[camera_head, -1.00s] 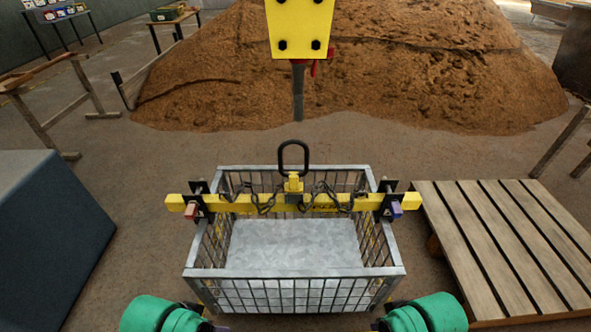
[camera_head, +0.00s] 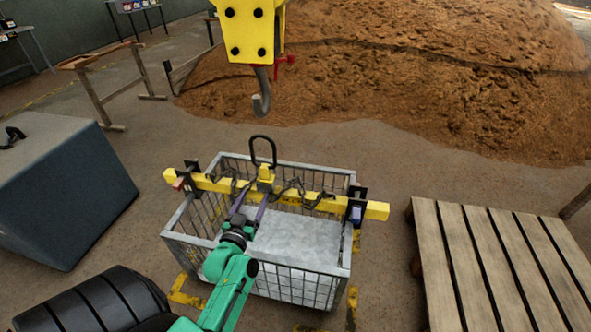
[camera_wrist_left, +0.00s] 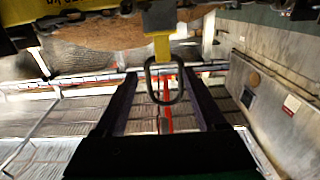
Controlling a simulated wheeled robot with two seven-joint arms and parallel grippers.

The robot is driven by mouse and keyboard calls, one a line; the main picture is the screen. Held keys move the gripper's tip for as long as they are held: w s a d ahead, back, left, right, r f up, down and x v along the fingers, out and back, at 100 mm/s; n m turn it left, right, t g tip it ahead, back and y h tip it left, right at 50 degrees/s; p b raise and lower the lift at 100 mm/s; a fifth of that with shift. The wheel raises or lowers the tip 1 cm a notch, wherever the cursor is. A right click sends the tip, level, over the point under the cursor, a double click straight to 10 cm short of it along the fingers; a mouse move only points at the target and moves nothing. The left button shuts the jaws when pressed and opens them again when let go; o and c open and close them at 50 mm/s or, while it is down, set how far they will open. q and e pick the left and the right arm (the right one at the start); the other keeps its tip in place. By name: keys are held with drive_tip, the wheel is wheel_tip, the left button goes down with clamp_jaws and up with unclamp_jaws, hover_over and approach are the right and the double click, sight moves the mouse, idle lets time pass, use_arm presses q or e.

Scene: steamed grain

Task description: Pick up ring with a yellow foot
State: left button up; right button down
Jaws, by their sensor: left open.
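The ring (camera_head: 263,150) is a dark upright loop on a yellow foot (camera_head: 265,176), at the middle of a yellow beam (camera_head: 328,204) lying across a wire basket (camera_head: 342,255). My left gripper (camera_head: 250,205) is open, in front of and below the ring in the head view, its purple fingers pointing toward the yellow foot. In the left wrist view, which looks upside down, the ring (camera_wrist_left: 165,98) shows between the two dark fingers, with the yellow foot (camera_wrist_left: 162,48) above it. No contact with the ring is clear. My right gripper is not in view.
A yellow crane block (camera_head: 250,35) with a grey hook (camera_head: 262,98) hangs behind the ring. Chains lie along the beam. A wooden pallet (camera_head: 480,260) is on the right, a dark box (camera_head: 65,195) on the left. A brown grain heap (camera_head: 430,90) fills the back.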

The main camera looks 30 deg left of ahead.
sight(263, 173)
use_arm(q)
drive_tip(key=b+x, duration=0.2)
drive_tip(key=x, duration=0.7)
drive_tip(key=shift+s+a+f, duration=0.15)
drive_tip(key=shift+f, duration=0.05)
drive_tip(key=shift+b+x, duration=0.35)
drive_tip(key=shift+x, duration=0.5)
drive_tip(key=x, duration=0.3)
drive_tip(key=shift+b, duration=0.3)
drive_tip(key=shift+s, duration=0.1)
drive_tip(key=shift+c, duration=0.3)
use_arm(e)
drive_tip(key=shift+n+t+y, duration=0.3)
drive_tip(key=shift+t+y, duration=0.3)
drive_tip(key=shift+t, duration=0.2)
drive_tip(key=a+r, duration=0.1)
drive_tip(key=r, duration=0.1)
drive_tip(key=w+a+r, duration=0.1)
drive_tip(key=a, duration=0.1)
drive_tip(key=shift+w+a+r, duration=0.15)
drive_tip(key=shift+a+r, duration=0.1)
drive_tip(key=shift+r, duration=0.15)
use_arm(q)
clamp_jaws()
drive_tip(key=shift+r, duration=0.2)
